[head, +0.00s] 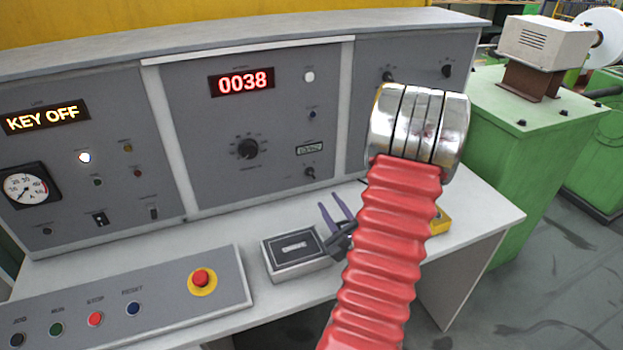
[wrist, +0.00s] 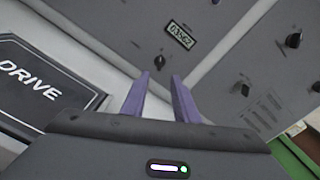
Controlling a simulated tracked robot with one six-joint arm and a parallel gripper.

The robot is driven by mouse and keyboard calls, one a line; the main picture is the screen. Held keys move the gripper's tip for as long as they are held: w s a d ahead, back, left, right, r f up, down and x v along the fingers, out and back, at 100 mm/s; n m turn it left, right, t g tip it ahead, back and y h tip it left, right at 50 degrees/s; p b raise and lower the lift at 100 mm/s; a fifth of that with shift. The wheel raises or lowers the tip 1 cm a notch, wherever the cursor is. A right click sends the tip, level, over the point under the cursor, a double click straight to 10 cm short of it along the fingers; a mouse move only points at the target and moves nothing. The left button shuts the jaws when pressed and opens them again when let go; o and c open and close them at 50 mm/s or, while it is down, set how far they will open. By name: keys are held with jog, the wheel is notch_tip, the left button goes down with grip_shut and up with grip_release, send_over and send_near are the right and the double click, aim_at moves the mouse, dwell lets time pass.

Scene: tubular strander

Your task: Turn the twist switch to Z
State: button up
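My gripper (head: 337,212) is low in front of the console's middle panel. Its two purple fingers stand apart with nothing between them, and they also show in the wrist view (wrist: 160,78). Several dark knobs could be the twist switch; their labels are too small to read. One small knob (head: 309,172) sits under a small display on the middle panel and shows just beyond my fingertips in the wrist view (wrist: 160,62). Two knobs sit on the right panel, a left one (head: 388,77) and a right one (head: 447,70). My red-sleeved arm hides this panel's lower part.
A large dial (head: 247,148) is on the middle panel under a red 0038 display (head: 244,82). A DRIVE box (head: 296,254) lies on the desk below my gripper. A button strip with a red emergency stop (head: 201,279) is at left. A yellow object (head: 440,222) is partly hidden by my arm.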

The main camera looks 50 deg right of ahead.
aim_at(311, 175)
jog(key=x, duration=1.3)
jog(key=shift+w+d, duration=0.1)
jog(key=shift+w, duration=0.2)
jog(key=shift+c, duration=0.2)
